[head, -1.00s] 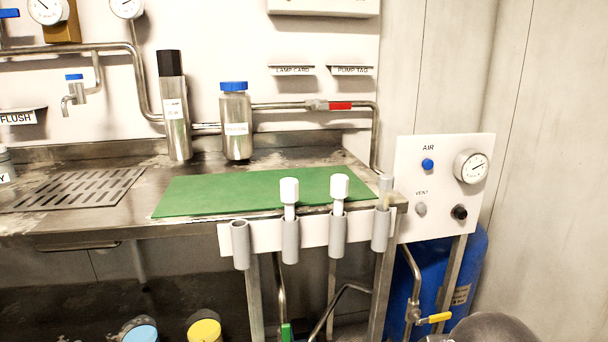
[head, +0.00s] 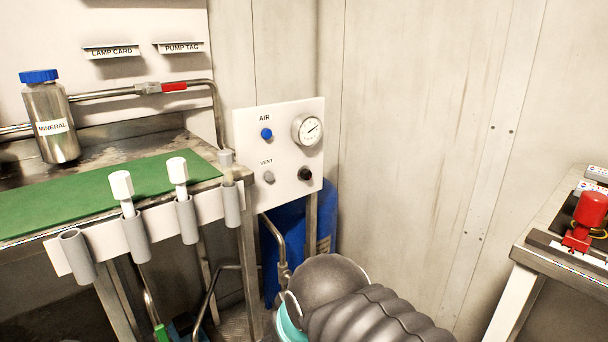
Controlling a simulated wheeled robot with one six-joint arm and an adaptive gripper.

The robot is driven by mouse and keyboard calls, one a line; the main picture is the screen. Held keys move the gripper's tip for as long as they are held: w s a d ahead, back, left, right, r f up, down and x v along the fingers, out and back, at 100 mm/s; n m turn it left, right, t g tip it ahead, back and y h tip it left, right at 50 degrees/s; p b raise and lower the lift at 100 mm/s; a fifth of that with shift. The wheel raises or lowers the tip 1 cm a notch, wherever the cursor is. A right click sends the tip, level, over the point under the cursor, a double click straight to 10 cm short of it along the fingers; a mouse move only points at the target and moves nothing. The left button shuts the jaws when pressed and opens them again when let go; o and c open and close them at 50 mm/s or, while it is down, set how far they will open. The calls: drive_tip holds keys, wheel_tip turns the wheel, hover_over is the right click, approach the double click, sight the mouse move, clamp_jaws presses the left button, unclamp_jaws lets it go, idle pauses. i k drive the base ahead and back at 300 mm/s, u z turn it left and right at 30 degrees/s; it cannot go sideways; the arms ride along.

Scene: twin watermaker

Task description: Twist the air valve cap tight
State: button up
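A white air panel (head: 281,190) stands at the right end of the steel bench. Under its AIR label is a round blue knob (head: 266,134). A grey knob (head: 268,178) sits below it by the VENT label. A round gauge (head: 307,130) and a black fitting (head: 305,174) are on the panel's right side. No part is labelled as the valve cap, so I cannot tell which one it is. My dark arm shows at the bottom centre, in front of and below the panel. My gripper is not in view.
A blue cylinder (head: 322,215) stands behind the panel. Grey tube holders with white-capped tools (head: 121,185) line the bench front beside a green mat (head: 50,205). A table (head: 545,235) with a red device (head: 588,215) is at right. The wall between is bare.

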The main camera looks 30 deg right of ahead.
sight(305, 174)
drive_tip(key=k, duration=1)
drive_tip(key=u, duration=1.15)
drive_tip(key=i, duration=0.7)
drive_tip(key=z, duration=0.9)
